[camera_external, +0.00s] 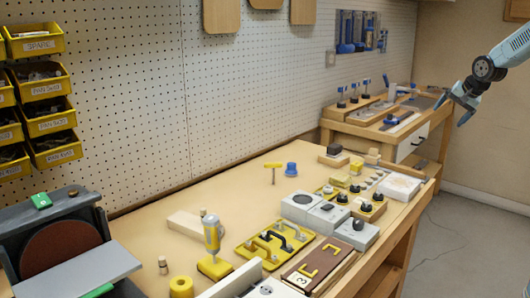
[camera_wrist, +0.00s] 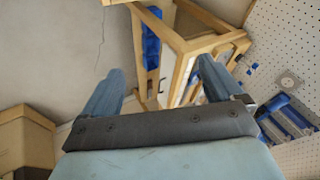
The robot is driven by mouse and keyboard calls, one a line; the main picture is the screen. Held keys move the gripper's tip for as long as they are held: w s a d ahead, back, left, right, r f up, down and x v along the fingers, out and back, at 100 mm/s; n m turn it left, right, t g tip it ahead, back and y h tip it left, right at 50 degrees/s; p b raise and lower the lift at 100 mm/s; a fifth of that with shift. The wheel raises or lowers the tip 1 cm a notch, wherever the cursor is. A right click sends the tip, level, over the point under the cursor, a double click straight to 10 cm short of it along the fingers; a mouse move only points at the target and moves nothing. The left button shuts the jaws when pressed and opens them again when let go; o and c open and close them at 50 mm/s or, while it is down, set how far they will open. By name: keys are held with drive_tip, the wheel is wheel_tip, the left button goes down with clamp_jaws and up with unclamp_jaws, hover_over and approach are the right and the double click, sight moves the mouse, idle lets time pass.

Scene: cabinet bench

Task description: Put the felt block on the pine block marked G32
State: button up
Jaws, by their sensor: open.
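My gripper (camera_external: 452,112) is open and empty, high in the air at the right, beyond the bench's right edge. In the wrist view its two fingers (camera_wrist: 160,65) are spread apart with nothing between them. A small dark grey block (camera_external: 334,149) sits on or against a light wooden block (camera_external: 333,160) at the far part of the bench; I cannot tell if it is the felt block. A pale wooden block (camera_external: 186,223) lies at the left of the bench. No G32 mark is readable on any block.
A second bench (camera_external: 350,130) stands behind. Bare bench top lies left of centre. The wrist view shows a wooden frame (camera_wrist: 180,45) and floor.

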drive_tip(key=s+d+r+n+h, duration=0.1)
drive_tip(key=s+d+r+n, duration=0.2)
drive_tip(key=s+d+r, duration=0.2)
drive_tip(key=s+d+r+n+g+h, duration=0.1)
drive_tip(key=s+d+r+n, duration=0.3)
drive_tip(key=s+d, duration=0.7)
drive_tip(key=s+r, duration=0.1)
drive_tip(key=s, duration=0.6)
drive_tip(key=shift+s+d+r, duration=0.3)
drive_tip(key=shift+s+r, duration=0.05)
drive_tip(key=shift+r, duration=0.05)
